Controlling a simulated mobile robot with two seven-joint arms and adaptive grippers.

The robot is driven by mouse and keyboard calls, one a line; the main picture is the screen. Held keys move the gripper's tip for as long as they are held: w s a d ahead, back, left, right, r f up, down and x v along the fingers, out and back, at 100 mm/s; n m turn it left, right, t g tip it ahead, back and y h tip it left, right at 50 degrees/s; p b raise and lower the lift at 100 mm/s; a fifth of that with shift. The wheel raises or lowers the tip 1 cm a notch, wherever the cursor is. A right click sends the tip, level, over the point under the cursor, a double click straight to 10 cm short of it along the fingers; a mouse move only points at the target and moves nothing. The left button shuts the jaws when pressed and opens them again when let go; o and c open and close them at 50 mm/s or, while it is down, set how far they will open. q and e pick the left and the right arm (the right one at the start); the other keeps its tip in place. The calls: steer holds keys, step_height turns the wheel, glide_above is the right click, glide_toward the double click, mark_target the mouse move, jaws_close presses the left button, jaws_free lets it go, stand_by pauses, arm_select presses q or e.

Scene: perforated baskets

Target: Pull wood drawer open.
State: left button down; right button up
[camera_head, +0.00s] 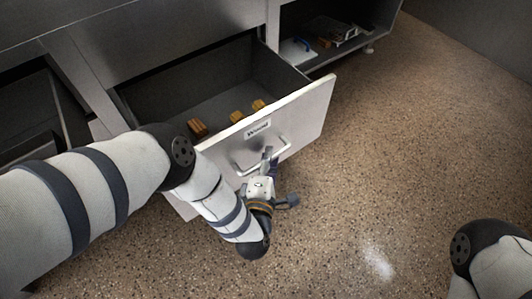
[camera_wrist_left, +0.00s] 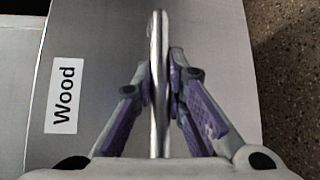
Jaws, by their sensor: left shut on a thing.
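The wood drawer (camera_head: 312,118) is pulled out from the grey cabinet, with its interior exposed. A label reading "Wood" (camera_wrist_left: 65,97) is on its light front panel. A few brown wooden blocks (camera_head: 198,128) lie inside on the drawer floor. My left gripper (camera_head: 268,160) is at the drawer's front, shut on the metal bar handle (camera_head: 247,171). In the left wrist view the handle (camera_wrist_left: 158,50) runs between the two purple-padded fingers (camera_wrist_left: 160,88). My right gripper is out of view; only part of my right arm shows at the lower right.
Another dark open compartment (camera_head: 40,115) is at the left. The speckled floor (camera_head: 400,150) to the right of the drawer is clear.

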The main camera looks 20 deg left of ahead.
arm_select(q)
steer(key=c, duration=1.6)
jaws_free()
steer(key=s+r, duration=0.1)
steer(key=s, duration=0.6)
steer(key=shift+s+d, duration=0.25)
steer(key=shift+d, duration=0.15)
